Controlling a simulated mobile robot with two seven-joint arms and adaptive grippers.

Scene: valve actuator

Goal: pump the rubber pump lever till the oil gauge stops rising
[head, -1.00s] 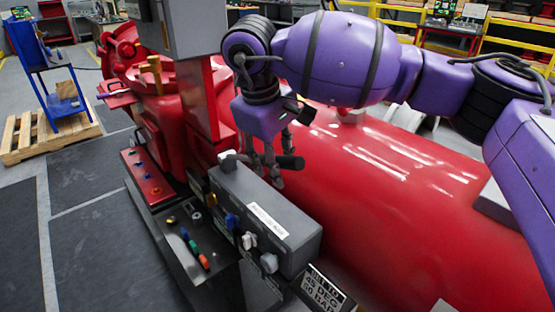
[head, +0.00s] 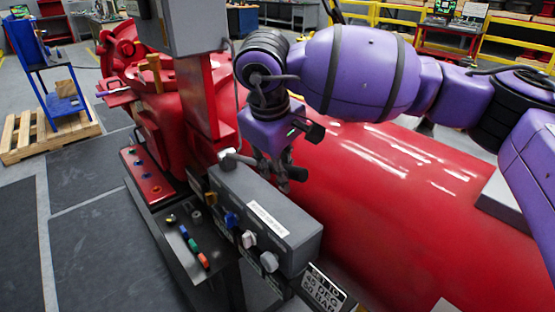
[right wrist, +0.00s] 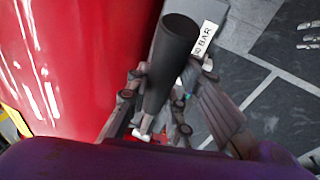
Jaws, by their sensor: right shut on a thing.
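The pump lever has a light metal joint (head: 229,158) at the far end of a grey valve box. Its black rubber grip (right wrist: 172,50) runs lengthwise through the right wrist view. My right gripper (head: 277,174) is shut on the lever, just above the box's back edge. Its fingers (right wrist: 150,105) lie on both sides of the grip in the right wrist view, and the grip's free end sticks out past them. The fingers hide part of the lever. I cannot make out an oil gauge. My left gripper does not show in the head view.
The grey valve box (head: 300,235) carries several knobs and a label. A control panel (head: 186,232) with coloured handles sits in front of it. A big red tank (head: 400,200) lies behind, and a red post (head: 203,105) rises at the left.

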